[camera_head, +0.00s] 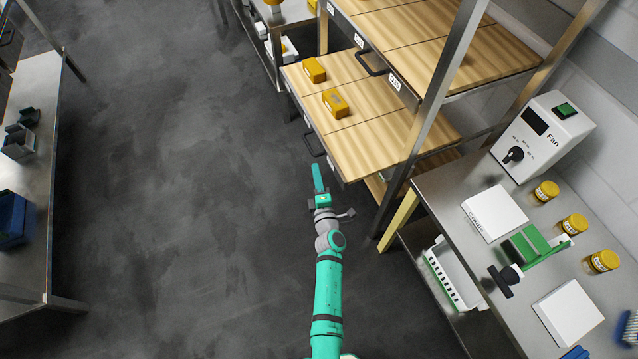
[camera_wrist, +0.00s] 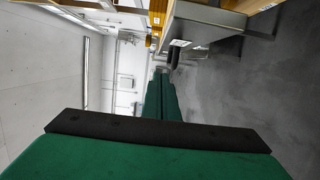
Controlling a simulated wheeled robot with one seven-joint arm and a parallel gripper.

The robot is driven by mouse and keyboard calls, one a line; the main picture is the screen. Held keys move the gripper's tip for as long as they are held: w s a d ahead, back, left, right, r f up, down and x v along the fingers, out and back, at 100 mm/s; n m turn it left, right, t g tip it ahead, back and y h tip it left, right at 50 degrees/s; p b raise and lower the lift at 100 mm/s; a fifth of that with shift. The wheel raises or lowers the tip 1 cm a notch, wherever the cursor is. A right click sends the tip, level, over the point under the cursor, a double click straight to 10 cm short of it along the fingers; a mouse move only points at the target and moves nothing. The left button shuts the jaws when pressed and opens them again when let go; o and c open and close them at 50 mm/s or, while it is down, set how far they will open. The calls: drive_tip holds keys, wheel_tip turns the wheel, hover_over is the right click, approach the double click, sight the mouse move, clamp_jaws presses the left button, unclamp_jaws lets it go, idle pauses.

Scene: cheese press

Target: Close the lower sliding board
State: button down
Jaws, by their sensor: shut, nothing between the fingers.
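In the head view, the lower sliding board (camera_head: 366,133) is a pale wooden board pulled out from the shelf rack toward the aisle. Two orange cheese blocks (camera_head: 336,103) (camera_head: 314,70) lie on it. A dark handle (camera_head: 314,146) sticks out from its front edge. My gripper (camera_head: 318,166) is shut and empty. It is close to the front edge of the board, near the handle; I cannot tell whether it touches. In the wrist view, the green fingers (camera_wrist: 162,100) lie together, with a grey edge and a dark handle-like part (camera_wrist: 175,55) near their tips.
An upper wooden board (camera_head: 440,60) with its own handle (camera_head: 368,62) sits above. A metal post (camera_head: 440,85) stands at the rack's front. The grey floor (camera_head: 180,180) at left is clear.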

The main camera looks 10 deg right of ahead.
drive_tip(key=w+d, duration=0.1)
drive_tip(key=d, duration=0.1)
drive_tip(key=w+d, duration=0.1)
drive_tip(key=w, duration=0.1)
drive_tip(key=shift+d, duration=0.4)
drive_tip(key=shift+w, duration=0.1)
